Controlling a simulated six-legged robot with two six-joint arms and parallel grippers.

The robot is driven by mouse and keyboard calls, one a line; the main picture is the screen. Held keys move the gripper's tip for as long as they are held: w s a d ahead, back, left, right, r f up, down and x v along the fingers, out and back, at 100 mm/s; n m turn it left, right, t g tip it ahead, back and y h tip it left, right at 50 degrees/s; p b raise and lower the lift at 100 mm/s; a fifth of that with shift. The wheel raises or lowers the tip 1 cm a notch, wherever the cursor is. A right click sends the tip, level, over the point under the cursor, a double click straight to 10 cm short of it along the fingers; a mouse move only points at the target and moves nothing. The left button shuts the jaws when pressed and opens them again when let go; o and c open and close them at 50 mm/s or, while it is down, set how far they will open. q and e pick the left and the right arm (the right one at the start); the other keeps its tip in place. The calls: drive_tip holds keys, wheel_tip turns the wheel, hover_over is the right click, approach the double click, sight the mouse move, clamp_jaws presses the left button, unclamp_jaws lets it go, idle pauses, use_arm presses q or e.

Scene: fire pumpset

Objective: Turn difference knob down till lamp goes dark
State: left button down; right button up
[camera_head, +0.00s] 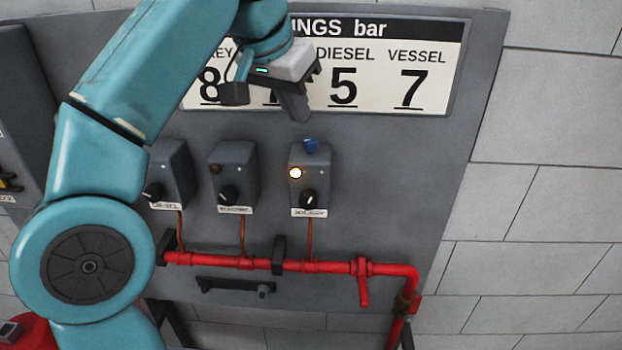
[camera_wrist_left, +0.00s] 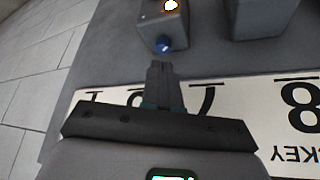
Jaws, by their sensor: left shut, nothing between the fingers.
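The rightmost of three grey switch boxes (camera_head: 322,177) has a lit, bright lamp (camera_head: 295,173) on its front. A small blue knob (camera_head: 310,146) sits on top of this box, and a black knob (camera_head: 309,199) is low on its front. In the left wrist view the blue knob (camera_wrist_left: 163,44) is just beyond my fingertips, with the glowing lamp (camera_wrist_left: 171,5) behind it. My left gripper (camera_head: 299,117) is shut and empty, above the blue knob and apart from it. Its shut fingers also show in the left wrist view (camera_wrist_left: 158,68). My right gripper is not in view.
Two similar boxes (camera_head: 237,172) (camera_head: 172,172) with unlit lamps stand to the left. A white settings board (camera_head: 436,100) is behind my gripper. A red pipe (camera_head: 325,266) runs below the boxes. Bare panel lies right of the lit box.

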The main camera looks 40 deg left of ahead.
use_arm(q)
drive_tip(key=shift+s, duration=0.15)
drive_tip(key=b, duration=0.2)
hover_over(304, 156)
drive_tip(key=s, duration=0.3)
drive_tip(key=f, duration=0.4)
drive_tip(key=shift+w+d+f, duration=0.2)
drive_tip(key=shift+d+f, duration=0.05)
drive_tip(key=shift+f, duration=0.15)
drive_tip(key=shift+w+f+b, duration=0.1)
drive_tip(key=shift+f+b, duration=0.55)
drive_tip(key=shift+b, duration=0.05)
drive_tip(key=shift+r, duration=0.1)
